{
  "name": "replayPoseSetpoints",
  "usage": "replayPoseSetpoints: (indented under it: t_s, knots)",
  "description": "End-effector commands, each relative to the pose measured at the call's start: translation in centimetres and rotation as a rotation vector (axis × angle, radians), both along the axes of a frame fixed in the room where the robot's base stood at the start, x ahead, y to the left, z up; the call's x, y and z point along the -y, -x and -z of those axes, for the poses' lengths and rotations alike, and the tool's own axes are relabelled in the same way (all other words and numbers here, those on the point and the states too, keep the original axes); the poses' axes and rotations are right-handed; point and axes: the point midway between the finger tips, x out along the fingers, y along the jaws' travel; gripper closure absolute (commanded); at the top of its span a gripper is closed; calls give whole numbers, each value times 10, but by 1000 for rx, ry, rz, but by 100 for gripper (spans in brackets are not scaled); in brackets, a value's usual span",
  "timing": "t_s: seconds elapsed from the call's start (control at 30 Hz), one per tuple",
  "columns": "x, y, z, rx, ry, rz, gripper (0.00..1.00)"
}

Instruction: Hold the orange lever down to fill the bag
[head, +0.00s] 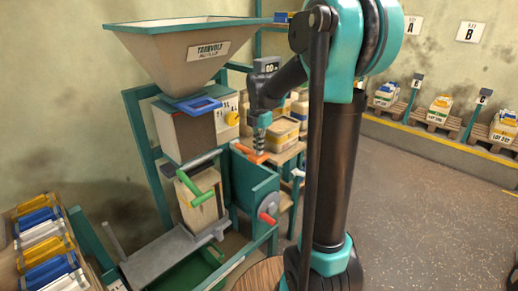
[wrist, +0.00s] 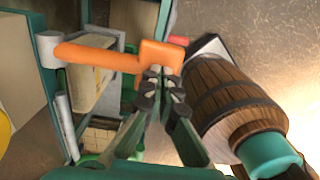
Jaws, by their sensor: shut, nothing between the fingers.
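The orange lever (wrist: 105,57) runs from a grey pivot at the left of the wrist view to a flat paddle end. In the head view its orange end (head: 258,157) shows beside the teal panel. My gripper (wrist: 165,78) is shut and empty, its fingertips overlapping the paddle's near edge; whether they touch it I cannot tell. In the head view my gripper (head: 259,149) points down right over the orange end. A beige bag (head: 203,208) stands upright under the machine's grey box, partly behind a green handle (head: 196,189). Its fill level is hidden.
A large hopper (head: 180,60) tops the teal frame. A red-handled wheel (head: 268,217) sits on the teal panel's near side. Stacked bags (head: 42,235) fill the lower left. Open floor lies at right.

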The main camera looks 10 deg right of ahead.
Motion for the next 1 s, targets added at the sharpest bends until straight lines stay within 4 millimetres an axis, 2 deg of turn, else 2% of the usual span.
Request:
replayPoseSetpoints:
  t_s: [0.37,0.67,0.87,1.0]
  knots:
    - [0,0,1,4,-3,0,100]
    - [2,2,10,53,-38,1,100]
    - [3,5,21,112,-82,2,100]
    - [5,6,35,186,-135,4,100]
